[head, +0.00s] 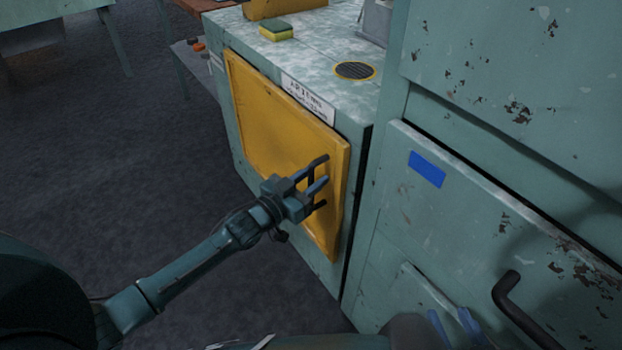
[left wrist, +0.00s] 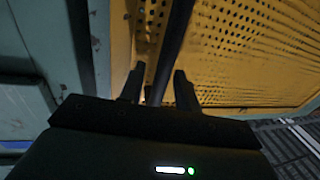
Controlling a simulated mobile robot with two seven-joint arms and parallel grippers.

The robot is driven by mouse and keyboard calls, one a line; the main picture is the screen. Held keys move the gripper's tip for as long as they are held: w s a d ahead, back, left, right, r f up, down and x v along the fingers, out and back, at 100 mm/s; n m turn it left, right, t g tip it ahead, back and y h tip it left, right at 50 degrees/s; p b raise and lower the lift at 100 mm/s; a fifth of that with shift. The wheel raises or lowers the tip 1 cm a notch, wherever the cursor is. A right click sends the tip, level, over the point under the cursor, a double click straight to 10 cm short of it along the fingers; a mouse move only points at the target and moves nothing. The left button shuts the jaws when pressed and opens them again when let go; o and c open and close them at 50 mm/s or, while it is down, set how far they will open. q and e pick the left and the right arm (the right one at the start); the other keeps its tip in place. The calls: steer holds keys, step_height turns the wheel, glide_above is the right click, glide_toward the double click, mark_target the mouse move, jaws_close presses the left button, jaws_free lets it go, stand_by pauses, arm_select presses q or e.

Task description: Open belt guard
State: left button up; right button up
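The belt guard (head: 270,120) is a yellow panel on the front of a worn pale-green machine; it looks closed. In the left wrist view its yellow face (left wrist: 240,50) shows perforations. A dark bar handle (head: 311,186) stands near its right edge. My left gripper (head: 319,173) is at this handle with its fingers apart. In the left wrist view the handle bar (left wrist: 174,45) runs between the two fingertips, with a gap visible; firm contact is not shown. My right gripper (head: 453,322) shows at the bottom right, blue fingers apart and empty, beside the green cabinet.
A green cabinet (head: 395,215) with a blue label and a black handle (head: 520,305) stands close on the right. A sponge (head: 276,31) and a round black grate (head: 355,71) are on the machine top. The dark floor (head: 120,170) on the left is clear.

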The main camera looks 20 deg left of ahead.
arm_select(q)
steer(key=shift+c, duration=0.4)
jaws_close()
steer(key=shift+s, duration=0.1)
